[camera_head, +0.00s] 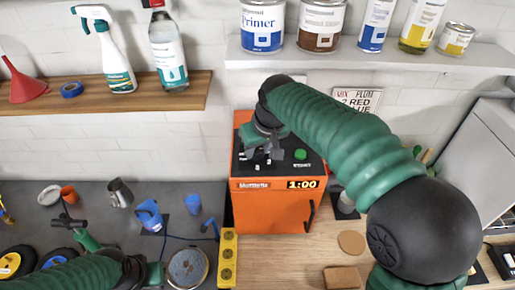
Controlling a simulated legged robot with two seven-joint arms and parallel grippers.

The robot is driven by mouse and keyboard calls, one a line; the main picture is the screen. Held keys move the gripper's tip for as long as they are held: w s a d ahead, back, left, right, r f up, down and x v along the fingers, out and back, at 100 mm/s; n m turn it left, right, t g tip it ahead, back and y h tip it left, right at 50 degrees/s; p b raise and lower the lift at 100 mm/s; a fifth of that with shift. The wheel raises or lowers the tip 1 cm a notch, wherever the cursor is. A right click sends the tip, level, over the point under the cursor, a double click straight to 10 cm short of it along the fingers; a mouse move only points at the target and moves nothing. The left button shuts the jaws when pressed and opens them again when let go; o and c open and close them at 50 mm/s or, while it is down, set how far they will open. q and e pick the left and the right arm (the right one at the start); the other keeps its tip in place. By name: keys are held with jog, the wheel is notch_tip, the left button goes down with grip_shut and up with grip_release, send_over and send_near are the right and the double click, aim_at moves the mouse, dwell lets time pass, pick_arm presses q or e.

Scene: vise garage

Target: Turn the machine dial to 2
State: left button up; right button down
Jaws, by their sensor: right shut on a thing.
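The orange machine (268,207) stands at the middle of the bench against the wall. Its front display (303,184) reads 1:00. Its dark top panel carries a green button (300,154). My right gripper (262,160) reaches down onto the left part of this panel and is shut on the dial, which its fingers hide. The dial's setting and markings cannot be read. My left arm comes in low at the left, with its dark wrist end (132,270) near the bottom edge; its fingers cannot be made out.
A shelf (375,58) with several paint cans is above the machine. A wooden shelf (140,108) holds bottles and a red funnel. Cups and tools crowd the grey left bench; wood pieces (341,277) lie right.

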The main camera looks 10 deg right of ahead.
jog(key=shift+a+r, duration=0.1)
jog(key=shift+w+d, duration=0.1)
jog(key=shift+d, duration=0.1)
jog(key=shift+a, duration=0.1)
dwell(0.3)
jog(key=c, duration=1)
grip_release()
jog(key=v, duration=1.6)
jog(key=shift+r+b, duration=0.25)
jog(key=shift+b, duration=0.1)
